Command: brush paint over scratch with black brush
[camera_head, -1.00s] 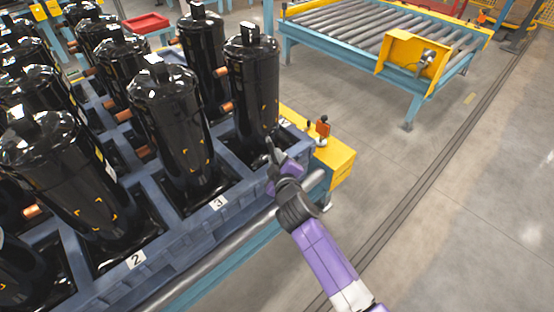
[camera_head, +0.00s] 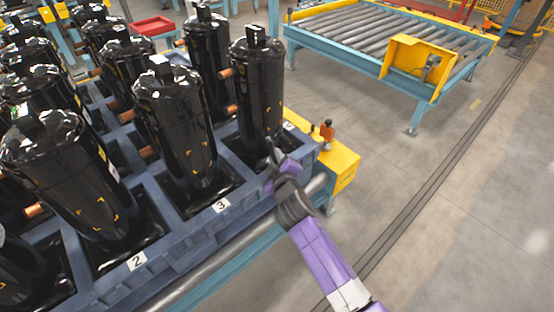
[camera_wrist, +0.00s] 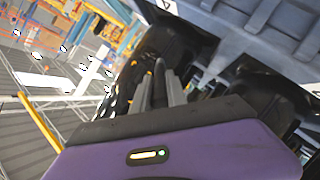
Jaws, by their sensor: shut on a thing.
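My gripper (camera_head: 270,158) is at the front of the nearest right-hand black compressor (camera_head: 258,85), low down beside its body. In the wrist view my gripper's grey fingers (camera_wrist: 161,92) are shut on a thin dark thing between them, the black brush (camera_wrist: 159,75). The brush tip lies against the dark background, so I cannot tell whether it touches the compressor. In the wrist view the glossy compressor side (camera_wrist: 128,88) has small yellow marks near the fingers. No scratch can be made out; my gripper and the dark gloss hide detail there.
Several black compressors stand in the blue pallet (camera_head: 185,228), with number plates on its front edge. A yellow block with an orange-and-black fitting (camera_head: 327,131) is right of my gripper. A roller conveyor (camera_head: 355,35) stands behind. The floor at right is clear.

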